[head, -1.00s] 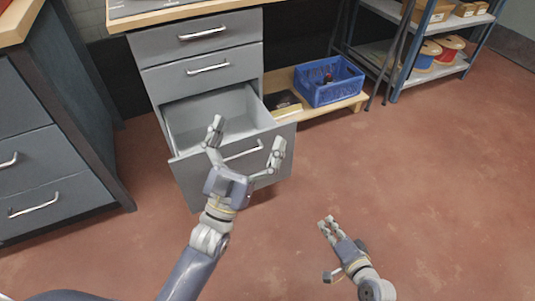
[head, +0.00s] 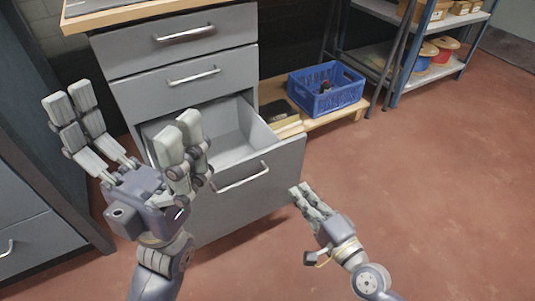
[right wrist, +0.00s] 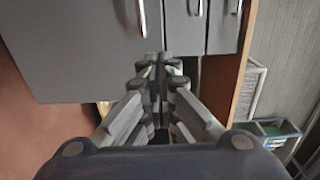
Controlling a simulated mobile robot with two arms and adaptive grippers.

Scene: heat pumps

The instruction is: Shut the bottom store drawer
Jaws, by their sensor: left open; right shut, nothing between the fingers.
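The bottom store drawer (head: 235,200) is pulled out of the grey cabinet, and its light grey inside looks empty. It has a bar handle (head: 242,178) on its front. My left gripper (head: 125,118) is open and raised; in the head view it covers the left part of the drawer. I cannot tell whether it touches the drawer. My right gripper (head: 299,190) is shut and empty, low beside the right edge of the drawer front. In the right wrist view its closed fingertips (right wrist: 162,60) point at a grey front (right wrist: 75,50), apparently the drawer's.
Two shut drawers (head: 185,85) sit above the open one. A blue crate (head: 327,92) stands on a low wooden platform (head: 352,110) to the right, before a shelf rack (head: 405,40). Another dark cabinet (head: 30,235) stands at left. The red floor (head: 440,190) at right is clear.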

